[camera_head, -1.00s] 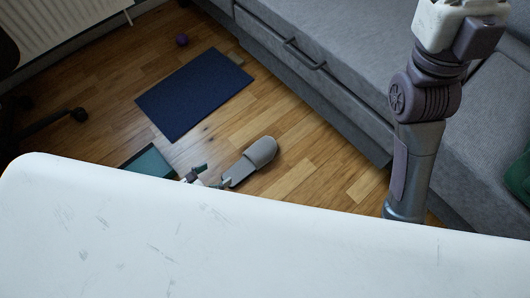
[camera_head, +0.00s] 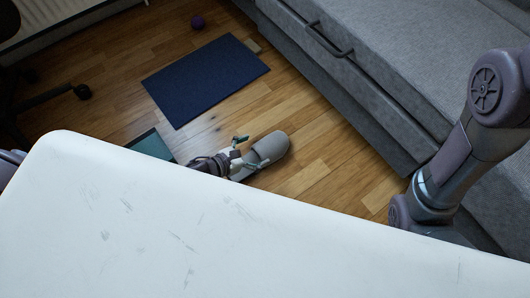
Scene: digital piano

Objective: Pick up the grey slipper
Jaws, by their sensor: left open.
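The grey slipper (camera_head: 271,146) lies on the wooden floor just beyond the edge of my white body top. Its rounded toe points up and right, and its heel end is partly hidden by my left gripper. My left gripper (camera_head: 243,152) is low near the floor, open, at the left side and heel end of the slipper. One finger stands up beside the slipper; the other overlaps it in the picture. I cannot tell whether they touch it. My right arm shows at the right edge, but its gripper is hidden.
A dark blue mat (camera_head: 205,79) lies beyond the slipper, with a purple ball (camera_head: 197,22) behind it. A teal flat object (camera_head: 152,145) is partly hidden at left. A grey sofa (camera_head: 400,60) with a drawer handle bounds the right. Chair legs (camera_head: 60,95) stand at far left.

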